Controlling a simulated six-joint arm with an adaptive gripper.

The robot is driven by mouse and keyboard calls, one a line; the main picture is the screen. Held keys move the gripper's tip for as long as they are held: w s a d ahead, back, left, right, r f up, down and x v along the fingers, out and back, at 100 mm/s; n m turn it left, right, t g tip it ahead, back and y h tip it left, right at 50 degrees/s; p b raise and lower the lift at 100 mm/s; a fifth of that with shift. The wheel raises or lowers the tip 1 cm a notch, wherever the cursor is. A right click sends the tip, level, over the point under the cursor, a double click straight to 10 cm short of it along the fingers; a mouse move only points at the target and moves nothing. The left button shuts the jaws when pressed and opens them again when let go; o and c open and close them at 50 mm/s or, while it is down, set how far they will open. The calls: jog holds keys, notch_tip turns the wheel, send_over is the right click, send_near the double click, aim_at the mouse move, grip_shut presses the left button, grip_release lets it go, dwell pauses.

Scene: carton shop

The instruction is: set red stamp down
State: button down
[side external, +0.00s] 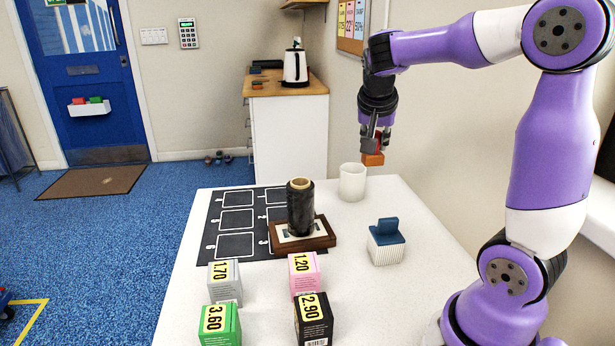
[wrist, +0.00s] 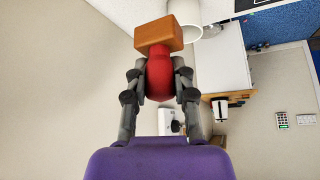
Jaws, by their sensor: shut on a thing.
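The red stamp has a red handle and an orange-brown block; the block (side external: 373,159) shows below my gripper (side external: 376,135) in the side view. My gripper is shut on the red handle (wrist: 160,80), seen between the fingers in the wrist view. The stamp is held in the air above the far part of the white table (side external: 400,290), with the block clear of the surface. A white cup (side external: 352,182) stands on the table just below and left of the stamp.
A black roll (side external: 300,207) stands on a wooden-framed pad (side external: 328,240), partly over a dark mat with white squares (side external: 222,245). A blue-topped ribbed block (side external: 386,245) is to the right. Several priced boxes (side external: 220,322) stand in front. The table's right side is mostly clear.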

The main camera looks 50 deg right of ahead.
aim_at(374, 162)
notch_tip(374, 162, down, 5)
jog(key=shift+s+d+f, duration=0.1)
jog(key=shift+d, duration=0.05)
jog(key=s+d+f, duration=0.1)
jog(key=d+f, duration=0.1)
jog(key=d, duration=0.1)
jog(key=s+d+f, duration=0.1)
jog(key=d+f, duration=0.1)
jog(key=d, duration=0.1)
jog(key=s+d+f, duration=0.2)
jog(key=d+f, duration=0.1)
jog(key=d, duration=0.1)
jog(key=shift+s+d, duration=0.1)
jog(key=shift+d+f, duration=0.15)
jog(key=shift+f, duration=1.9)
jog(key=c, duration=0.7)
grip_release()
jog(key=shift+f, duration=0.15)
